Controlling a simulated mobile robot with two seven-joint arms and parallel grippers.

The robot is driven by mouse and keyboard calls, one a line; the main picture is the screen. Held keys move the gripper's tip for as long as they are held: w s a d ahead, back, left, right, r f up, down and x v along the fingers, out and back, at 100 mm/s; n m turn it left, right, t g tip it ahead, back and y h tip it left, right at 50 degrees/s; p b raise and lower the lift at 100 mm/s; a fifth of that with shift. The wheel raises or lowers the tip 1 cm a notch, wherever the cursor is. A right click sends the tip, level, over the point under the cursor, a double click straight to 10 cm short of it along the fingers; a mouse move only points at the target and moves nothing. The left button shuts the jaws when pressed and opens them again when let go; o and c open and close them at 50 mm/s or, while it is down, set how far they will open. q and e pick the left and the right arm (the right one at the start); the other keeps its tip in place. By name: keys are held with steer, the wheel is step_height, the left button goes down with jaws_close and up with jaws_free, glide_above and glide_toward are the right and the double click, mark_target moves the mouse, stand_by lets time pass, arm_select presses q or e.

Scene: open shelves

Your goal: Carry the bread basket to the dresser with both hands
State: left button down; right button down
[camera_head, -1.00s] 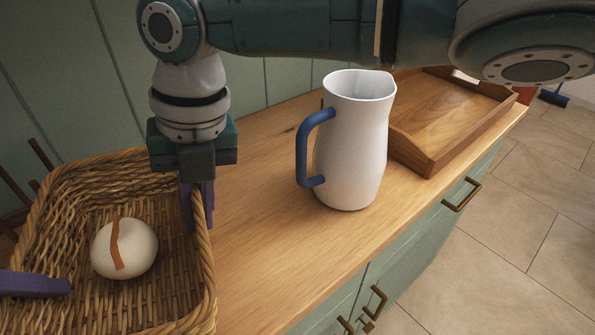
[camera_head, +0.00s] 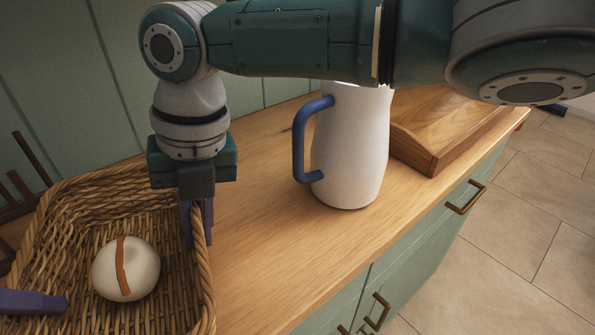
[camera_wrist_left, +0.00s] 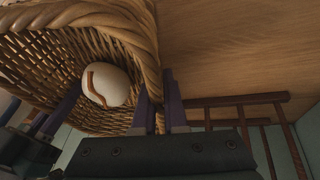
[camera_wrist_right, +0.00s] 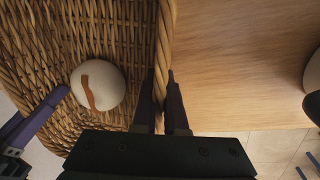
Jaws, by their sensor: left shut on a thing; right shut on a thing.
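The wicker bread basket (camera_head: 206,270) fills the lower left of the head view. A round cream item with a brown stripe (camera_head: 132,272) lies inside it. My right gripper (camera_head: 198,235) is shut on the basket's right rim; the right wrist view shows the rim (camera_wrist_right: 163,40) between its fingers. My left gripper (camera_head: 60,303) shows only as a purple finger at the lower left. The left wrist view shows it shut on the rim (camera_wrist_left: 150,60) too. The wooden dresser top (camera_head: 270,235) lies right of the basket. Whether the basket touches it I cannot tell.
A white pitcher with a blue handle (camera_head: 350,150) stands on the top, its upper edge hidden by my arm. A wooden tray (camera_head: 430,130) is behind it. A brown slatted rack (camera_head: 25,180) is at the left. Wood between basket and pitcher is clear.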

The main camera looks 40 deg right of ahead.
arm_select(q)
steer(key=shift+a+f+b, duration=0.15)
steer(key=shift+f+b, duration=0.2)
steer(key=shift+f, duration=0.4)
arm_select(e)
steer(key=shift+d+f, duration=0.15)
steer(key=shift+f, duration=0.55)
arm_select(q)
steer(key=c, duration=1.3)
jaws_free()
steer(key=shift+r+p, duration=0.35)
arm_select(e)
steer(key=c, duration=1.3)
jaws_free()
steer(key=shift+r, duration=0.3)
arm_select(q)
steer(key=o, duration=0.3)
arm_select(e)
steer(key=o, duration=0.3)
arm_select(q)
steer(key=shift+o, duration=0.2)
arm_select(e)
steer(key=shift+o, duration=0.2)
steer(key=shift+r, duration=0.15)
arm_select(q)
steer(key=v, duration=1.2)
arm_select(e)
step_height(320, 180, up, 12)
steer(key=d, duration=0.1)
steer(key=shift+s+d, duration=0.35)
